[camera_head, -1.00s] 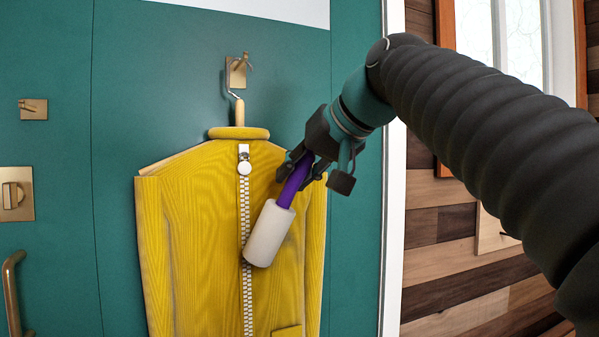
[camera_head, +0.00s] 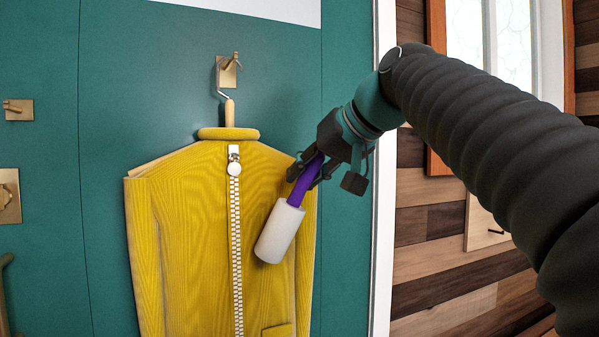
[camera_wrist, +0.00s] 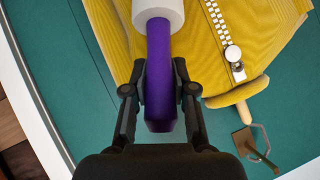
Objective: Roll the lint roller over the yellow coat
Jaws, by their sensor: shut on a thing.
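The yellow coat (camera_head: 190,230) hangs on a wooden hanger (camera_head: 229,112) from a brass hook on the teal door. It has a white zipper down its front, and it also shows in the wrist view (camera_wrist: 270,30). My gripper (camera_head: 305,175) is shut on the purple handle of the lint roller (camera_head: 279,232). The white roller head points down and left, in front of the coat's right half, right of the zipper. I cannot tell whether it touches the cloth. In the wrist view the purple handle (camera_wrist: 160,70) sits between the fingers.
The brass hook (camera_head: 229,70) holds the hanger above the coat. Another brass hook (camera_head: 18,109) and a brass lock plate (camera_head: 8,196) are at the left on the teal door (camera_head: 100,60). A white door frame and a wood-plank wall (camera_head: 430,240) are at the right.

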